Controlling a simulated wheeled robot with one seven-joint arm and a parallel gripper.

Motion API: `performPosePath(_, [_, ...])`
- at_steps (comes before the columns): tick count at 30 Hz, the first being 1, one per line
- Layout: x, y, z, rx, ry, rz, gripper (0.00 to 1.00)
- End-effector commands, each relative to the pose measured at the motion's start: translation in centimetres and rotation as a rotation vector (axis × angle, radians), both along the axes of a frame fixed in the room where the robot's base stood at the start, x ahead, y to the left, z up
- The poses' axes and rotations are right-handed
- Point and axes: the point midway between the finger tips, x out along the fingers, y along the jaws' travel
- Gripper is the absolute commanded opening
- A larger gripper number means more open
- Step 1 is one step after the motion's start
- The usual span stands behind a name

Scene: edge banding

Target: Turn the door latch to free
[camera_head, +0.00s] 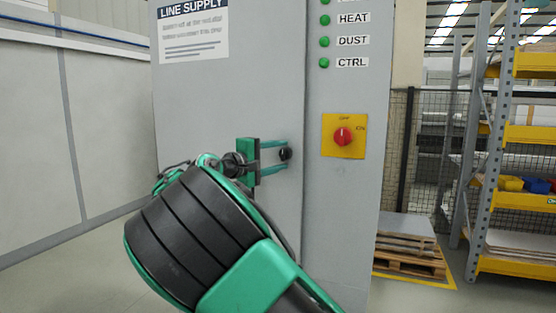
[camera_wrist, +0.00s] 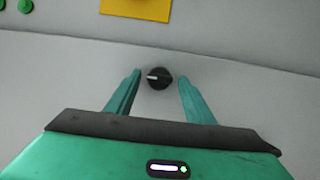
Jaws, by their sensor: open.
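The door latch (camera_head: 285,154) is a small round black knob on the grey cabinet door, near the door's right edge. In the wrist view the latch (camera_wrist: 158,78) shows a white mark that points left, roughly level. My gripper (camera_head: 284,157) is open, with its green fingers pointing at the door. In the wrist view the gripper's fingertips (camera_wrist: 160,76) stand left and right of the latch, with a gap on each side. The latch sits between the tips, and I cannot tell how far the tips are from the door surface.
A red rotary switch (camera_head: 343,136) on a yellow plate sits right of the door seam. Green lamps (camera_head: 324,41) with labels are above it. A LINE SUPPLY sign (camera_head: 193,30) is on the door. A shelf rack (camera_head: 490,150) and a stacked pallet (camera_head: 410,262) stand at the right.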

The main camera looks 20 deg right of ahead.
Motion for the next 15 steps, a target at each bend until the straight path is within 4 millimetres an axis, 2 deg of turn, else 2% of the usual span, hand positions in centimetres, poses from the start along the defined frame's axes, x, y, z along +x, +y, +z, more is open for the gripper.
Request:
performPosePath(2, [-0.01, -0.01, 0.00, 0.000, 0.000, 0.000, 0.48])
performPosePath(3, [-0.01, -0.01, 0.00, 0.000, 0.000, 0.000, 0.43])
performPosePath(6, [-0.01, -0.01, 0.00, 0.000, 0.000, 0.000, 0.20])
performPosePath(8, [-0.01, 0.00, -0.02, 0.001, 0.001, 0.000, 0.07])
performPosePath(15, [-0.02, -0.01, -0.09, 0.009, -0.004, -0.001, 0.07])
